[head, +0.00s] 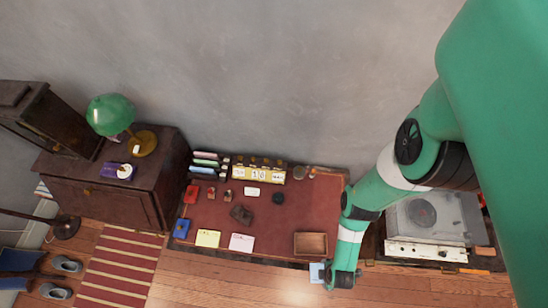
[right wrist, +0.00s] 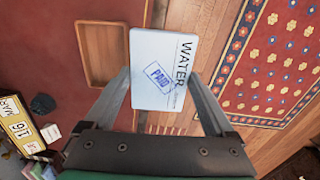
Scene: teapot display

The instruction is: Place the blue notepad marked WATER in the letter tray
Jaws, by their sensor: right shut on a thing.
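The pale blue notepad (right wrist: 163,68), marked WATER with a PAID stamp, is held between the fingers of my right gripper (right wrist: 163,78) in the right wrist view. In the head view the notepad (head: 317,272) is just beyond the desk's front edge, to the left of my right gripper (head: 334,275). A shallow wooden tray (right wrist: 84,55), which looks empty, lies left of the notepad in the right wrist view. In the head view the tray's front rim (head: 310,255) is at the desk's front right corner. My left gripper is not in view.
The red-topped desk (head: 280,220) holds a yellow calendar block (head: 258,173), papers (head: 241,242), a blue item (head: 181,228) and small objects. A stove-like appliance (head: 425,250) stands right of it. A patterned rug (right wrist: 270,60) lies on the wooden floor.

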